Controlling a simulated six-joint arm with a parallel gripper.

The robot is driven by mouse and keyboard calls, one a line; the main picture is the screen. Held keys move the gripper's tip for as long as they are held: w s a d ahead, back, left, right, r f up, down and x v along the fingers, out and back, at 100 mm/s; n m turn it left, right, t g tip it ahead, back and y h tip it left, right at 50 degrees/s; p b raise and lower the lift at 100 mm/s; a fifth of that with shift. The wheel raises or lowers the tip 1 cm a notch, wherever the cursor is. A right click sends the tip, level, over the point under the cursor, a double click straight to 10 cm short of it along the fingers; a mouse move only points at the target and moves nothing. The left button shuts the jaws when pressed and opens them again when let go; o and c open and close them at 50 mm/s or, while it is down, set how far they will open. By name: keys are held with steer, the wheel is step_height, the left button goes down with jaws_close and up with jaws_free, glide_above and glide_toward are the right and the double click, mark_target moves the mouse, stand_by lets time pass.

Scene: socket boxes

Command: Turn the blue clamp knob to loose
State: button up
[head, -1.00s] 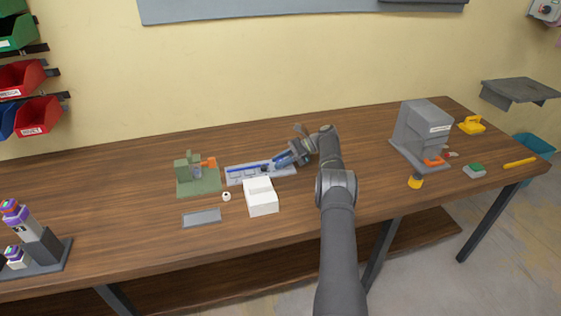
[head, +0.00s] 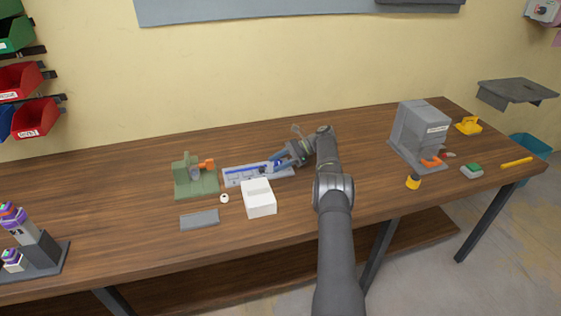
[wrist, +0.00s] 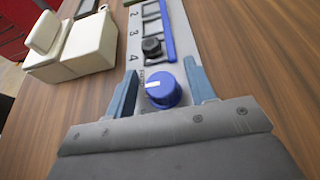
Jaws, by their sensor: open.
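The blue clamp knob (wrist: 165,93) is a round knob at the near end of a grey fixture plate (wrist: 133,60). In the wrist view its white mark points to the picture's left. The small lettering beside it is too blurred to read. My gripper (wrist: 160,70) is open, with one blue-grey finger on each side of the knob. I see gaps between knob and fingers, so it is not gripped. In the head view my gripper (head: 278,160) is over the right end of the fixture, and the knob is hard to make out there.
A green fixture (head: 196,182) stands to the left. The table to the right of my arm is clear up to a grey machine (head: 412,128).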

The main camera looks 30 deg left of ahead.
mark_target(278, 161)
step_height(278, 161, up, 5)
steer(key=shift+f, duration=0.2)
steer(key=d+r, duration=0.6)
steer(key=d, duration=0.5)
steer(key=shift+w+d+r, duration=0.15)
steer(key=shift+w+d, duration=0.2)
steer(key=shift+w, duration=0.05)
